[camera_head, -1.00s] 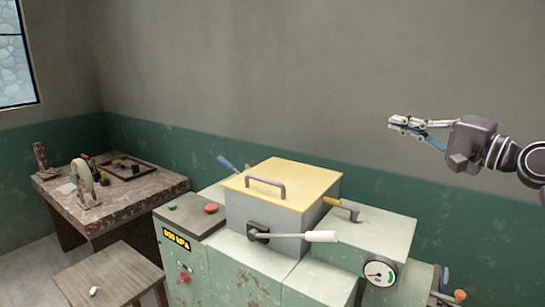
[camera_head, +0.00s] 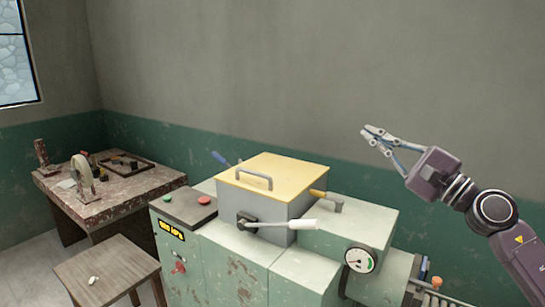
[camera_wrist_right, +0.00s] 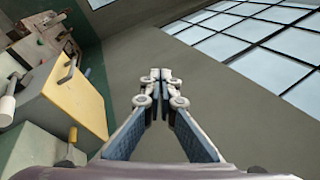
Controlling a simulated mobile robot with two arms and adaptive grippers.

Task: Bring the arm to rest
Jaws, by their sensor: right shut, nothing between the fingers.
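My right gripper (camera_head: 370,134) is up in the air at the right of the head view, above and to the right of the machine (camera_head: 250,262). It points left and a little upward, clear of everything. In the right wrist view its two fingers (camera_wrist_right: 160,76) are together at the tips with nothing between them. My right arm comes in from the lower right corner, bent at the wrist. My left gripper does not show in either view.
The green machine has a yellow-lidded box (camera_head: 275,178), a white-handled lever (camera_head: 290,223) and a gauge (camera_head: 360,260). A worktable (camera_head: 120,200) with tools and a wooden stool (camera_head: 110,272) stand at the left. The air before the wall is free.

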